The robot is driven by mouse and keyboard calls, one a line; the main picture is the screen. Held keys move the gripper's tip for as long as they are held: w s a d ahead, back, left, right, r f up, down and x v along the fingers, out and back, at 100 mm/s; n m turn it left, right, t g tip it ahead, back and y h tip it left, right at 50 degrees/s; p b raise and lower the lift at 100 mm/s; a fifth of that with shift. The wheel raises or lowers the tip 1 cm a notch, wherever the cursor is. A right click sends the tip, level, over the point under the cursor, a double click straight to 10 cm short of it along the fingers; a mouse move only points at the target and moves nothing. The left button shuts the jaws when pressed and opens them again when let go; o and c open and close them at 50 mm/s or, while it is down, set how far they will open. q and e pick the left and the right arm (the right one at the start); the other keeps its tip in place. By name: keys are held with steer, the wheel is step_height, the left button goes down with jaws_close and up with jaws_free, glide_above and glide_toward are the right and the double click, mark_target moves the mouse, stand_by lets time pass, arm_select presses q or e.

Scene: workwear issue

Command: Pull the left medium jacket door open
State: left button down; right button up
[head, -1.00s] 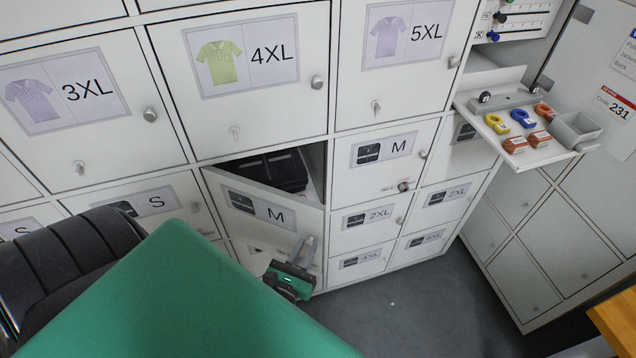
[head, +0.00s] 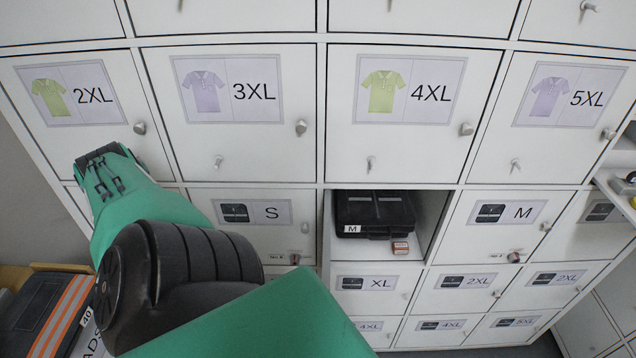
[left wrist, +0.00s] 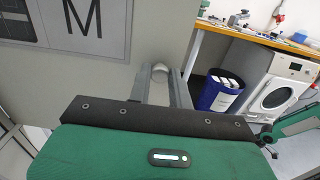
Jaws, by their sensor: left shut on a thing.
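In the left wrist view the door (left wrist: 163,30) is a grey-white panel with a large "M" label (left wrist: 85,22) and a round metal knob (left wrist: 159,67). My left gripper (left wrist: 161,76) has its two grey fingers closed around this knob. In the head view the compartment (head: 427,212) below the 4XL door stands open. A black folded item (head: 375,210) with an "M" tag lies inside. The open door cannot be made out clearly in the head view; my left arm crosses the lower left. My right gripper is not in view.
A closed S door (head: 250,238) lies left of the opening and another closed M door (head: 497,238) right of it. Closed XL and 2XL doors sit below. In the left wrist view, a blue bin (left wrist: 218,94) and a white washing machine (left wrist: 281,92) stand beyond the door.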

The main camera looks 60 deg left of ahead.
arm_select(q)
steer(key=s+a+m+g+h, duration=0.1)
steer(key=s+a+h, duration=0.1)
steer(key=s+a, duration=0.1)
steer(key=shift+a+m+g, duration=0.1)
steer(key=shift+m+g, duration=0.3)
steer(key=c, duration=1.3)
jaws_free()
steer(key=b+v, duration=0.3)
steer(key=v, duration=1.1)
